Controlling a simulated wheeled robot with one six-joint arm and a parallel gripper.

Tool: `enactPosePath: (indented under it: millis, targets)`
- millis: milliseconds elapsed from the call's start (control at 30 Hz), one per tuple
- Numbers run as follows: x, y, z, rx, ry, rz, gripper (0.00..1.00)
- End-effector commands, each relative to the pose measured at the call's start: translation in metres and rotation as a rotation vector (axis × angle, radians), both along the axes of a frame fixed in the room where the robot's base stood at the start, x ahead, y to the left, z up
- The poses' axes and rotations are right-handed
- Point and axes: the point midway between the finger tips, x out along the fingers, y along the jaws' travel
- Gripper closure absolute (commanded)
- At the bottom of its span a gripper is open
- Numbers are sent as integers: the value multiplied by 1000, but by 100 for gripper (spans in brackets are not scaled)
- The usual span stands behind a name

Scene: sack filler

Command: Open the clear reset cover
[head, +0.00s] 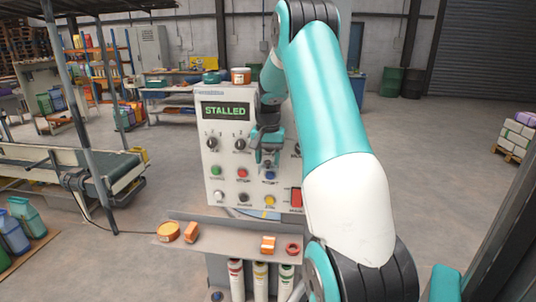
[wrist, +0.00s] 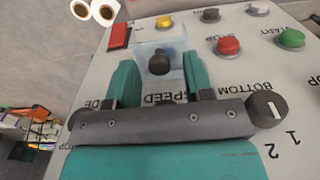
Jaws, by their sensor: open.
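The clear cover (wrist: 148,44) is a pale, see-through box on the sloping panel in the wrist view, which shows the panel upside down. In the head view my gripper (head: 267,158) is in front of the panel, just above the blue button (head: 270,175). The cover is too small to make out there. I cannot tell whether the fingers touch the panel.
The panel (head: 226,190) has a green-lettered "STALLED" screen (head: 226,111), dials and several buttons. A red rectangular switch (wrist: 119,36) and a yellow button (wrist: 163,21) sit close to the cover. A shelf (head: 222,240) with orange pieces juts out below.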

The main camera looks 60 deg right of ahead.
Motion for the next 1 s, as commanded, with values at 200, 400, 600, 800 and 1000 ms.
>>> enactPosePath:
  millis: [200,400,600,800,1000]
  targets:
    - [1,0,19,-4,-4,0,53]
    - [1,0,66,-6,-6,0,53]
    - [0,1,118,-4,-5,0,53]
    - [0,2,157,-3,-4,1,53]
    - [-1,2,173,0,-1,0,53]
